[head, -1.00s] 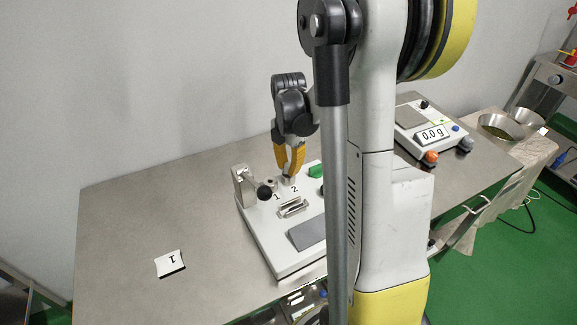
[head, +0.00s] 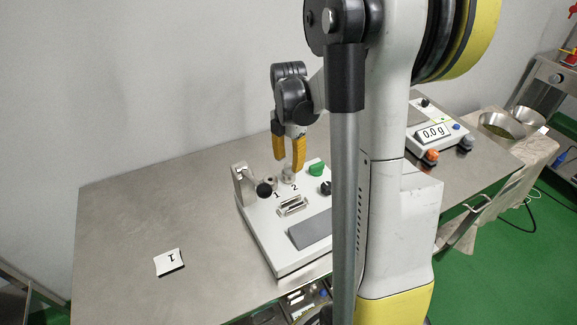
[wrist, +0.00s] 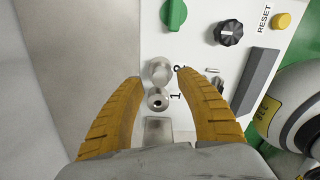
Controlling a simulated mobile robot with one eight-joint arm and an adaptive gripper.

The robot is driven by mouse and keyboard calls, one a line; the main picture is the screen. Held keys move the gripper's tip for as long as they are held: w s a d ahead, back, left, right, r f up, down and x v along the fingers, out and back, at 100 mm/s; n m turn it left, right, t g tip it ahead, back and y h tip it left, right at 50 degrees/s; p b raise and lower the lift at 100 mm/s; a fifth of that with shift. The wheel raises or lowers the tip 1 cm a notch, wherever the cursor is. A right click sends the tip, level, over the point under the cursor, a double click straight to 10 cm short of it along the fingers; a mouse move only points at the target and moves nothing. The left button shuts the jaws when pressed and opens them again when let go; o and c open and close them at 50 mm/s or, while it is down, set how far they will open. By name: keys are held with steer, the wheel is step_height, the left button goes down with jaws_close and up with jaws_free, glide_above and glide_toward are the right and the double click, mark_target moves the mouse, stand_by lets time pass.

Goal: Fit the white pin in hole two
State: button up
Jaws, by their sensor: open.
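The machine panel (head: 262,221) is a white box with printed numbers 1 and 2. A pale round piece, which looks like the white pin (head: 288,174), stands upright at hole two; in the wrist view its round top (wrist: 159,71) covers that hole. How deep it sits I cannot tell. Hole one (wrist: 158,99) is a metal ring with a dark, empty centre, beside the pin. My gripper (head: 287,160) is open just above the pin. In the wrist view its yellow fingers (wrist: 160,78) stand apart on both sides, with a gap to the pin.
A metal post with a black knob (head: 264,190) stands at the panel's left corner. A green knob (head: 316,169) and a black dial (wrist: 229,32) lie close to the holes. A card marked 1 (head: 169,262) lies on the bare table left. A scale (head: 432,133) stands right.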

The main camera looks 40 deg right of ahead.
mark_target(289, 165)
step_height(289, 165, up, 9)
steer(key=shift+r, duration=0.15)
stand_by(0.6)
